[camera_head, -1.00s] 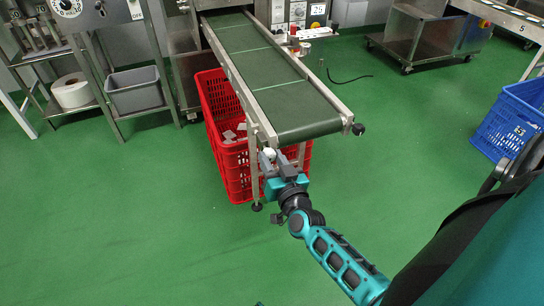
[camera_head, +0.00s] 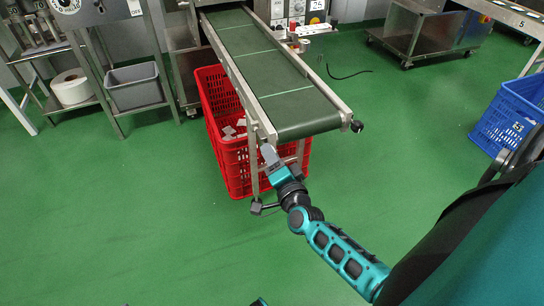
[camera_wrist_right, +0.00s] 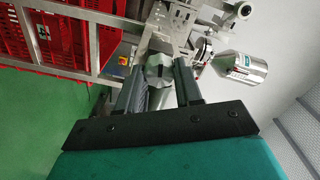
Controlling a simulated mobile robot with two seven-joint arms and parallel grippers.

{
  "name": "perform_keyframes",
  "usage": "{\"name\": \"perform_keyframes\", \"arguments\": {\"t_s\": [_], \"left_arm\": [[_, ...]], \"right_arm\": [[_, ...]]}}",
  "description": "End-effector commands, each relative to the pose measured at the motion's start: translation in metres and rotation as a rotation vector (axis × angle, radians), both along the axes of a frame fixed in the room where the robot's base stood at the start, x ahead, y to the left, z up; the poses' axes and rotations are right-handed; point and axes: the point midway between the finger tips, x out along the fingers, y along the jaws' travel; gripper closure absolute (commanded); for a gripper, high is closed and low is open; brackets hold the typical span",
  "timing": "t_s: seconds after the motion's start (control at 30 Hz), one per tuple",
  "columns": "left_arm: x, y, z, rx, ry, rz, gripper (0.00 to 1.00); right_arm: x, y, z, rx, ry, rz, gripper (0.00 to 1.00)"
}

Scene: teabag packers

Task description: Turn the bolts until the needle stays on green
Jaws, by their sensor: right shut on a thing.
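My right gripper (camera_head: 268,157) is at the near left corner of the green conveyor belt (camera_head: 265,75). Its jaws are seen nearly edge-on in the head view. In the right wrist view, the two fingers of my right gripper (camera_wrist_right: 160,85) are shut on a grey faceted bolt (camera_wrist_right: 159,70) at the conveyor's end. In the head view that bolt is hidden behind the fingers. A dark knob-like bolt (camera_head: 357,126) sticks out at the belt's near right corner, untouched. No needle or green zone can be made out.
A red crate (camera_head: 222,158) with some pale packets stands under the belt. A grey bin (camera_head: 135,88) and a white roll (camera_head: 70,88) sit on a shelf at left. A blue crate (camera_head: 510,120) stands at right. The green floor at front left is clear.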

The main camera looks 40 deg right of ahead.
Motion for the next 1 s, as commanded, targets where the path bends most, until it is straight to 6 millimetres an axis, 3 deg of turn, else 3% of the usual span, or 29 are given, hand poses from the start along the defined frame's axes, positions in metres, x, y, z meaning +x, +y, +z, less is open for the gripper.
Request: {"name": "perform_keyframes", "arguments": {"t_s": [0.4, 0.93, 0.97, 1.0], "left_arm": [[0.0012, -0.0009, 0.0035, -0.003, -0.008, -0.001, 0.57], [0.0007, -0.0015, 0.0023, -0.003, -0.005, -0.002, 0.57], [0.0006, -0.0014, 0.0022, -0.003, -0.004, -0.002, 0.57], [0.0006, -0.0014, 0.002, -0.003, -0.004, -0.002, 0.57]], "right_arm": [[-0.0006, -0.0002, -0.0009, 0.168, -0.04, 0.0, 0.96], [-0.0006, -0.0001, -0.001, 0.187, -0.044, 0.0, 0.96], [-0.0006, -0.0001, -0.0009, 0.187, -0.044, 0.0, 0.62], [-0.0006, -0.0001, -0.0009, 0.187, -0.044, 0.0, 0.58]]}}
